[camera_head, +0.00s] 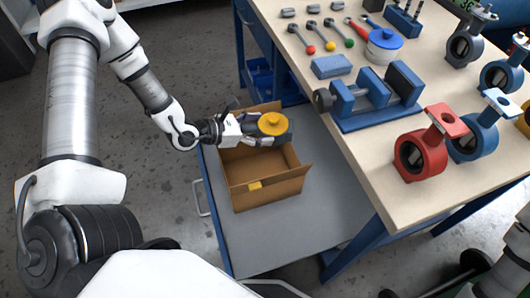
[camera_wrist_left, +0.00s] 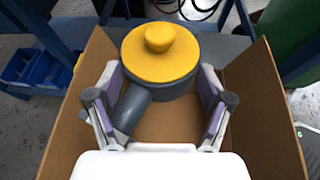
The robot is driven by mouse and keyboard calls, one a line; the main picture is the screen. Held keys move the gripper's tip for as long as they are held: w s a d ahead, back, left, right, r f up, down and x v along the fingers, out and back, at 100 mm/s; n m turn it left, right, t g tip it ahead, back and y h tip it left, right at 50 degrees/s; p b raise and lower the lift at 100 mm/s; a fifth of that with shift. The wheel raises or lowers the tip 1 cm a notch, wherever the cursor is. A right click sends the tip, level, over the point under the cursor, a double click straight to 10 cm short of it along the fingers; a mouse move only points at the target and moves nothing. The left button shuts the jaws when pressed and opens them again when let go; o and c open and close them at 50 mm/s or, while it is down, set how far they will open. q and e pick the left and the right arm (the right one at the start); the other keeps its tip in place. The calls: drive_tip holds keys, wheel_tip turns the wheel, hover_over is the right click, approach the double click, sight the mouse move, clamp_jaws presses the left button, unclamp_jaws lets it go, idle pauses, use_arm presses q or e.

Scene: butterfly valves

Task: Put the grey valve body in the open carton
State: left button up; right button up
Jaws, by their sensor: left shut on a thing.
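The grey valve body (camera_head: 284,136) has a round yellow cap with a knob on top and a grey stub. My left gripper (camera_head: 258,130) is shut on it and holds it over the far part of the open brown carton (camera_head: 267,190). In the left wrist view, the grey valve body (camera_wrist_left: 133,105) is between the fingers of my left gripper (camera_wrist_left: 160,101), with its yellow cap up and the carton walls (camera_wrist_left: 262,110) around it. Its underside is hidden, so I cannot tell whether it touches the carton. My right gripper is not in view.
The carton stands on a grey low shelf (camera_head: 330,195) beside the workbench (camera_head: 385,185). On the bench are a blue vise (camera_head: 375,110), a red valve (camera_head: 423,155), blue valves (camera_head: 475,138) and a blue-lidded pot (camera_head: 384,45). Blue bins (camera_head: 262,78) sit behind the carton.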

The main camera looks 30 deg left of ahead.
use_arm(q)
wheel_tip(320, 180, down, 6)
drive_tip(key=b, duration=0.1)
drive_tip(key=shift+f+b, duration=0.2)
drive_tip(key=shift+b, duration=0.1)
drive_tip(key=shift+f, duration=0.2)
drive_tip(key=o, duration=1.7)
drive_tip(key=shift+r, duration=0.1)
drive_tip(key=p+v, duration=0.6)
drive_tip(key=v, duration=0.6)
drive_tip(key=shift+r+p, duration=0.1)
drive_tip(key=shift+p, duration=0.25)
